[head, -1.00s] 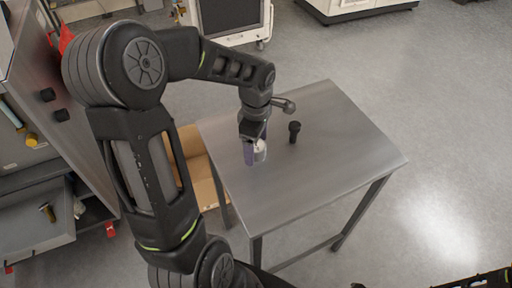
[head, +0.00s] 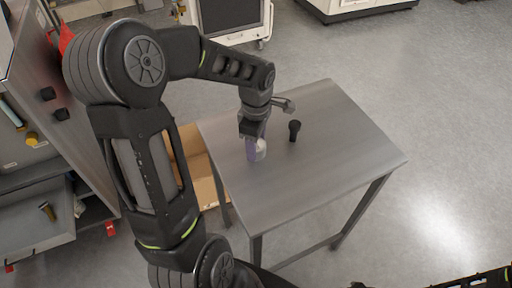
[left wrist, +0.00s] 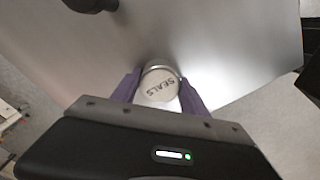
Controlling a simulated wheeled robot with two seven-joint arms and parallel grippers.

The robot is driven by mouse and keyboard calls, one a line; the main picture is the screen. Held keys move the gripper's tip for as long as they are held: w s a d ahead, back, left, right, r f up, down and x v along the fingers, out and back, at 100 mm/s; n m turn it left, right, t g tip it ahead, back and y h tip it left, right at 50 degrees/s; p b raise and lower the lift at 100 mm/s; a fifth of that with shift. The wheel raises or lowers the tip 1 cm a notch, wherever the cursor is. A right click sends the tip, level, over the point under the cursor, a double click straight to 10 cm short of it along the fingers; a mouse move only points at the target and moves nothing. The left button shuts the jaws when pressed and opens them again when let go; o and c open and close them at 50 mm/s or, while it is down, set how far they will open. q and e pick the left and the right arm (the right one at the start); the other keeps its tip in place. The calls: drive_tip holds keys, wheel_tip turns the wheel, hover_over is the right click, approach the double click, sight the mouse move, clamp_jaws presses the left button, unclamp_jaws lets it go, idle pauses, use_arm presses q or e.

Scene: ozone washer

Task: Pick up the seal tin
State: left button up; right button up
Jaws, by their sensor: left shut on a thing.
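The seal tin (left wrist: 160,84) is a small round tin with a pale lid marked "SEALS". In the left wrist view it sits between the two purple fingers of my left gripper (left wrist: 160,92), which are shut on it. In the head view the tin (head: 261,150) shows as a pale shape partly hidden behind the purple finger of the left gripper (head: 255,148). It is at the left part of the steel table (head: 310,180); I cannot tell whether it touches the top. My right gripper is not clearly in view.
A black upright object (head: 294,130) with a wider top stands on the table to the right of the tin. A cardboard box (head: 203,178) is on the floor left of the table. A steel bench (head: 35,200) is at far left. The table's front right is bare.

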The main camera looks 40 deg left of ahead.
use_arm(q)
drive_tip(key=c, duration=0.8)
wheel_tip(320, 180, up, 10)
drive_tip(key=shift+r+b, duration=0.1)
drive_tip(key=shift+b, duration=0.25)
idle(0.5)
